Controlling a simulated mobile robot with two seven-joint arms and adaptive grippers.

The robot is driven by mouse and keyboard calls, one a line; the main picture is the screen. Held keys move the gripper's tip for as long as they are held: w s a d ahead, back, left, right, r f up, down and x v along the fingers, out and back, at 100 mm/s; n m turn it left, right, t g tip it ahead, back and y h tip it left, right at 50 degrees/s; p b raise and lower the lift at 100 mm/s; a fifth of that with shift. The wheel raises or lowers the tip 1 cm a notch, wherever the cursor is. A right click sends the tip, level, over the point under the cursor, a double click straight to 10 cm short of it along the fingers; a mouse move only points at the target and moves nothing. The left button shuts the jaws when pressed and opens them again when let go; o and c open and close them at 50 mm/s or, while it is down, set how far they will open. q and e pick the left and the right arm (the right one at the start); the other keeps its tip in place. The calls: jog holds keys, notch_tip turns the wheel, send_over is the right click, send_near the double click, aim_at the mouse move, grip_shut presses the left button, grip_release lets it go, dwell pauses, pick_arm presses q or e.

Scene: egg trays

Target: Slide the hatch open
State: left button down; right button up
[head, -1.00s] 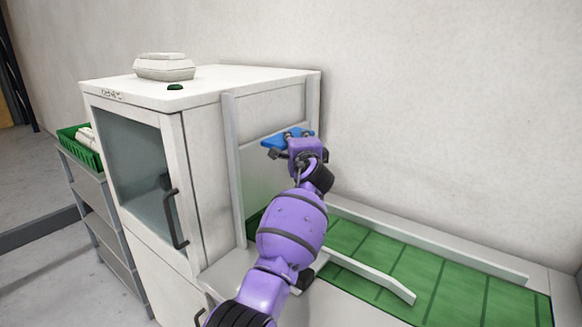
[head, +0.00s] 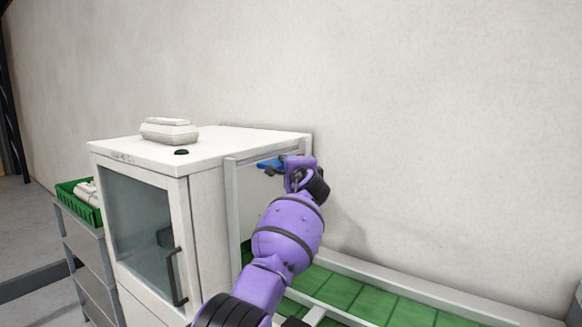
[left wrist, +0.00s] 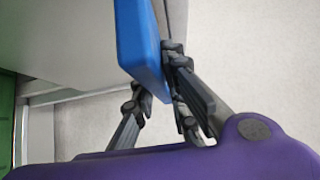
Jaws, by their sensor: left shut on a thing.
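The hatch is in the side of the white cabinet (head: 205,185), between two upright rails. Its blue handle (head: 270,163) is near the top of the rails in the head view. My left gripper (head: 287,166) is shut on the blue handle. The left wrist view shows the handle (left wrist: 140,42) between the dark fingers of the gripper (left wrist: 155,88). Most of the hatch panel is hidden or hard to make out. Below the handle, a pale space shows between the rails above the green belt. My right gripper is not in view.
A conveyor with a green belt (head: 345,291) runs right from the cabinet. A green crate (head: 78,203) stands on a grey rack at the left.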

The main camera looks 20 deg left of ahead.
pick_arm(q)
jog(key=c, duration=1.7)
grip_release()
jog(key=shift+c, duration=0.2)
jog(key=shift+s+f, duration=0.1)
jog(key=v, duration=1.2)
